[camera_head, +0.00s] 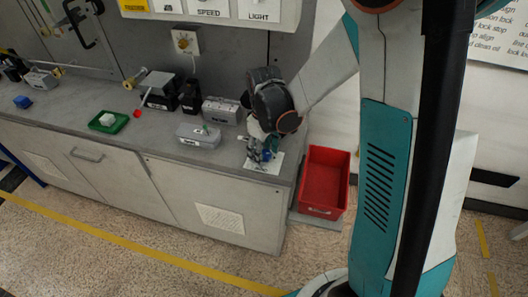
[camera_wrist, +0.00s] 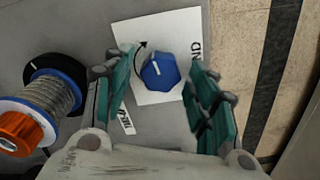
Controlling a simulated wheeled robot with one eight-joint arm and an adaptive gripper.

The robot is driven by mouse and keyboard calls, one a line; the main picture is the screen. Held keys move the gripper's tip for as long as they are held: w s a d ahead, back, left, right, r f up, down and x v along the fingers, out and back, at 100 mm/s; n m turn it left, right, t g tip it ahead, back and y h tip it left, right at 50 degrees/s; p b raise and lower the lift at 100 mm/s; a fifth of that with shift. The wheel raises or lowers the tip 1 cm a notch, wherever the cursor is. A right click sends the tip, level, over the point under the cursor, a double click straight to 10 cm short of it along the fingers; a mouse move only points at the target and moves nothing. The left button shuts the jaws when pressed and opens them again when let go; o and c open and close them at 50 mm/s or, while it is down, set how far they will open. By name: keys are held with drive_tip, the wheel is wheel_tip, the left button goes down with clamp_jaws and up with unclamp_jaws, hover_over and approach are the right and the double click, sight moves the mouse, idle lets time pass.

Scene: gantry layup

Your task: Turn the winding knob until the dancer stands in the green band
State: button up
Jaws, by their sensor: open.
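The blue winding knob (camera_wrist: 161,71), with a white pointer line, sits on a white card (camera_wrist: 150,30) with a curved black arrow and partly hidden lettering. In the wrist view my gripper (camera_wrist: 163,62) is open, one teal finger on each side of the knob, with visible gaps on both sides. In the head view my gripper (camera_head: 261,148) is low over the card (camera_head: 270,166) at the bench's right end and mostly hides the knob. I cannot make out the dancer or the green band in either view.
A wire spool (camera_wrist: 55,95) with an orange end stands left of the knob. Grey boxes (camera_head: 199,136) and a green tray (camera_head: 108,122) lie left on the bench (camera_head: 160,135). A red bin (camera_head: 325,180) stands beyond the bench's right edge.

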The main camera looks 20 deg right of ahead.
drive_tip(key=c, duration=1.1)
drive_tip(key=shift+o, duration=0.2)
drive_tip(key=shift+m, duration=0.3)
drive_tip(key=m, duration=0.9)
drive_tip(key=shift+d, duration=0.1)
drive_tip(key=m, duration=0.4)
drive_tip(key=shift+b, duration=0.35)
drive_tip(key=m, duration=0.4)
drive_tip(key=shift+d+m, duration=0.1)
drive_tip(key=shift+m, duration=0.2)
